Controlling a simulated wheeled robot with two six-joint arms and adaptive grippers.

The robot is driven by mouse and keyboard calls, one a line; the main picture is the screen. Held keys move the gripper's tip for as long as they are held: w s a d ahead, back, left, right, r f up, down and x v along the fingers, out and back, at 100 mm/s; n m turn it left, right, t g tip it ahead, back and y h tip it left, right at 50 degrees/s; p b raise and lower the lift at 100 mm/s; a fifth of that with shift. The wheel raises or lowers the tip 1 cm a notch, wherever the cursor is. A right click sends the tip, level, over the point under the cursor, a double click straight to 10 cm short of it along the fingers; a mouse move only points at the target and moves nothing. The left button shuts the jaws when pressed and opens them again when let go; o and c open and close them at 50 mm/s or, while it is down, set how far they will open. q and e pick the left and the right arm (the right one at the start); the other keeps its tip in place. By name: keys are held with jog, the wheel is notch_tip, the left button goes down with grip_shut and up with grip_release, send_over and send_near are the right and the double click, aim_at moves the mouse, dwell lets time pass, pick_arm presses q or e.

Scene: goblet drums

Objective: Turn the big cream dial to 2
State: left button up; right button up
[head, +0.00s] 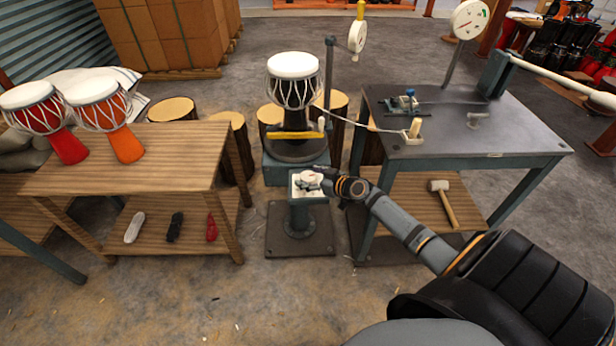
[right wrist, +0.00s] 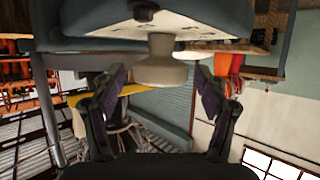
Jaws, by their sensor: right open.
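The big cream dial (head: 306,182) sits on a pale plate on top of a short grey pedestal (head: 299,220). Its numbers are too small to read, so its setting cannot be told. My right gripper (head: 318,177) is at the dial, reaching in from the right and covering part of it. In the right wrist view the round cream dial (right wrist: 160,64) shows between the two dark fingers of my right gripper (right wrist: 159,80). They are spread, one on each side, with gaps between them and the dial. My left gripper is out of view.
A drum (head: 294,90) stands on a stand behind the pedestal, with a yellow bar (head: 296,135) before it. A wooden table (head: 160,165) with two drums is at left. A dark workbench (head: 470,125) with a gauge (head: 469,19) is at right, a mallet (head: 445,203) on its shelf.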

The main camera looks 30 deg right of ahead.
jog(key=shift+w+a+f, duration=0.15)
jog(key=shift+w, duration=0.25)
jog(key=shift+c, duration=0.4)
jog(key=c, duration=1.1)
jog(key=shift+p, duration=0.45)
jog(key=r+m+h+p, duration=0.1)
jog(key=p, duration=0.3)
jog(key=shift+m+h, duration=0.4)
jog(key=m+h+p, duration=0.4)
jog(key=h+p, duration=0.1)
jog(key=p, duration=0.6)
jog(key=shift+w+p, duration=0.1)
jog(key=shift+p, duration=0.25)
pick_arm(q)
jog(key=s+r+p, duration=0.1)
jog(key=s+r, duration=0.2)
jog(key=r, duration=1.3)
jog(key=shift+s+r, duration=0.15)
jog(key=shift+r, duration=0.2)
pick_arm(e)
jog(key=shift+f+m+g+h, duration=0.35)
jog(key=shift+m+g+h, duration=0.05)
jog(key=shift+m+h, duration=0.65)
jog(key=shift+f, duration=0.1)
